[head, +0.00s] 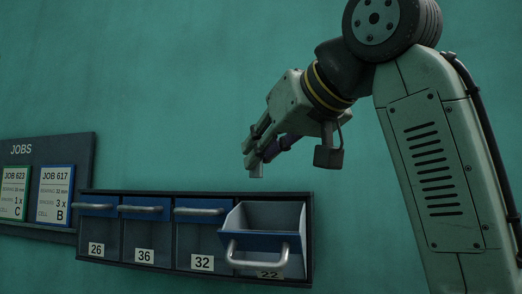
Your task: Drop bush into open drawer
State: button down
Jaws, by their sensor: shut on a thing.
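My gripper (256,163) points down and to the left, above the open drawer and apart from it. It is shut on the bush, a small piece that is hard to make out in the dark between the fingertips. The open drawer (262,240) is the rightmost of the row, labelled 22. It has a blue front band and a metal bar handle, and is pulled out with its pale inner walls showing. Its floor is hidden from this low angle.
The dark cabinet (311,240) also holds closed drawers labelled 26 (96,249), 36 (145,255) and 32 (202,262). A JOBS board (45,151) with two cards hangs at the left. The wall space above the cabinet is clear.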

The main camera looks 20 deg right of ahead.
jog(key=shift+w+d+f, duration=0.7)
jog(key=shift+w, duration=0.25)
jog(key=shift+w+d+f, duration=0.65)
jog(key=shift+w+f, duration=0.05)
jog(key=shift+w, duration=0.25)
jog(key=c, duration=1.4)
grip_release()
jog(key=v, duration=1.2)
